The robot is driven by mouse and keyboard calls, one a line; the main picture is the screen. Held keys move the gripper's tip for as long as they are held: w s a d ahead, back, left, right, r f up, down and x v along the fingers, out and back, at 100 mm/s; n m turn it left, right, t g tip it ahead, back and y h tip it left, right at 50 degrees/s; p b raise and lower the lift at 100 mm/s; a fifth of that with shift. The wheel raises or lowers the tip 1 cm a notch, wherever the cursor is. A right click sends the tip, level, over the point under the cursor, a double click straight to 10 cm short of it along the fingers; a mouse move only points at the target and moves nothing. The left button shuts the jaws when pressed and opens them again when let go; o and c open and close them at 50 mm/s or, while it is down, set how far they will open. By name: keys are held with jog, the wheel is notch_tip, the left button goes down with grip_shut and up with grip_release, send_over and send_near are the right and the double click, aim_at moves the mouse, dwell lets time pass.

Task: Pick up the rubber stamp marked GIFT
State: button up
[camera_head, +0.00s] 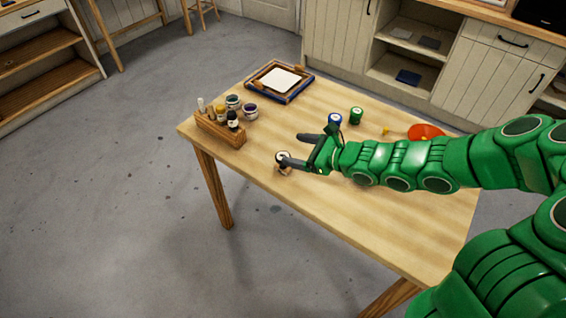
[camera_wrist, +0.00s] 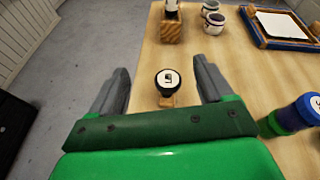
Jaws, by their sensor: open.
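A stamp (camera_head: 284,156) with a round black knob and a wooden lower part stands on the table near its front edge. In the wrist view the stamp (camera_wrist: 168,80) shows a white disc on top with a single dark mark like a "G"; the word GIFT cannot be read. My gripper (camera_head: 291,147) is open and empty, its two grey fingers spread. In the wrist view the stamp appears between the fingers of my gripper (camera_wrist: 161,72), with gaps on both sides. In the head view one finger overlaps the stamp, so I cannot tell whether they touch.
A wooden rack (camera_head: 217,130) with bottles and a dark-topped item stands at the table's left end, beside small jars (camera_head: 250,111). A framed screen (camera_head: 281,81) lies behind. Blue (camera_head: 335,119) and green (camera_head: 356,115) spools and an orange disc (camera_head: 426,132) are further right.

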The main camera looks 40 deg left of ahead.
jog(key=m, duration=0.2)
send_near(278, 154)
jog(key=shift+s+a+f+t+h, duration=0.15)
jog(key=shift+s+a+f+h, duration=0.1)
jog(key=shift+a, duration=0.35)
jog(key=shift+s+a+f+t+h, duration=0.15)
jog(key=shift+s+a+f, duration=0.15)
jog(key=shift+a, duration=0.25)
jog(key=shift+x, duration=1.2)
jog(key=shift+w+x, duration=0.2)
jog(key=shift+x, duration=1.15)
jog(key=shift+w+x, duration=0.2)
jog(key=shift+x, duration=1.15)
jog(key=shift+f, duration=0.1)
jog(key=shift+c, duration=0.2)
jog(key=c, duration=1)
jog(key=shift+r, duration=5)
